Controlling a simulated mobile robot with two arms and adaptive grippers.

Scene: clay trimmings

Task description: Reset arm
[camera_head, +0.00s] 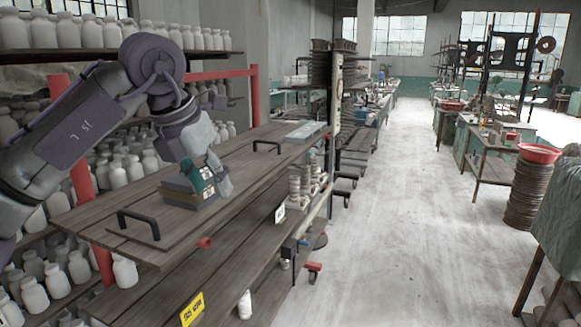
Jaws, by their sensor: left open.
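My left arm comes in from the left over a wooden cart, and its gripper (208,178) points down, open, just above a low grey block (188,193) on the cart top. A dark green part with a small light label shows at the fingers; I cannot tell whether it belongs to the gripper or is a separate thing. Whether the fingers touch the block is also unclear. My right gripper is not in view.
The wooden cart top (250,165) has black handles (138,222) and a flat grey box (304,130). Shelves of white bottles (118,175) stand behind my left arm. White cups (300,185) stand on the cart's lower level. The aisle floor (405,200) is clear.

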